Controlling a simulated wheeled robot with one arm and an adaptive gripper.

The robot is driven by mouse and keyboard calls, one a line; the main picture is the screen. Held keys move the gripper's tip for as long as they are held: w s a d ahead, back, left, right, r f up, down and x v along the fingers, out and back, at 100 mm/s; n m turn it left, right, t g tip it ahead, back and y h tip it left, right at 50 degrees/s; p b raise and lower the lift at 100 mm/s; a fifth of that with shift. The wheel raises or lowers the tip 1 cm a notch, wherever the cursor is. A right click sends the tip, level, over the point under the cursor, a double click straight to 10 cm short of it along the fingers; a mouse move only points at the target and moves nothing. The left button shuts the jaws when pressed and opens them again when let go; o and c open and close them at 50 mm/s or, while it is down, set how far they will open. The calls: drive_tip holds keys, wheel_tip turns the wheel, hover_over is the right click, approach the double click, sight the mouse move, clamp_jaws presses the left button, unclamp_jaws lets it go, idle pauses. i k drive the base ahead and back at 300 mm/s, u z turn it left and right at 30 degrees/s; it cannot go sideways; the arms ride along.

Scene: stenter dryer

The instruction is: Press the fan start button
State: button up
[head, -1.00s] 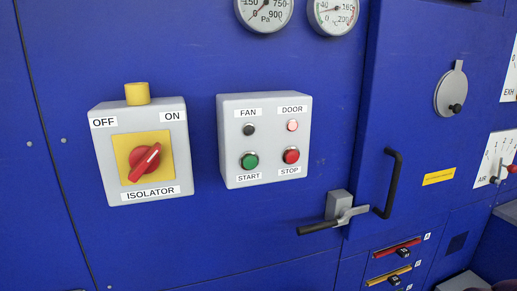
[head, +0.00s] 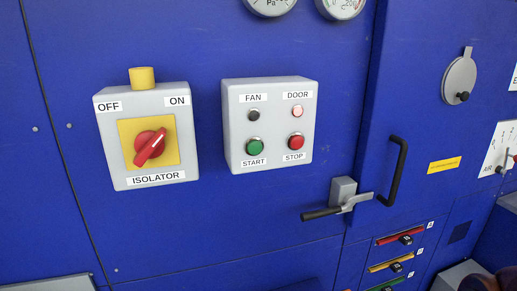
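The green fan start button (head: 255,147) sits at the lower left of the grey control box (head: 233,120), above its START label. The red stop button (head: 296,141) is to its right. Above them are a dark FAN lamp (head: 254,115) and a pale pink, lit-looking DOOR lamp (head: 297,111). My gripper is not in view, and nothing touches the control box.
The isolator box (head: 108,160) with a red rotary switch (head: 150,146) pointing toward ON is left of the control box. A door latch lever (head: 322,214) and black door handle (head: 396,172) stick out at the right. Coloured handles (head: 400,237) are below.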

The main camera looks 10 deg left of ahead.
sight(254, 147)
drive_tip(key=z, duration=1.5)
drive_tip(key=k, duration=1.6)
drive_tip(key=u, duration=2.55)
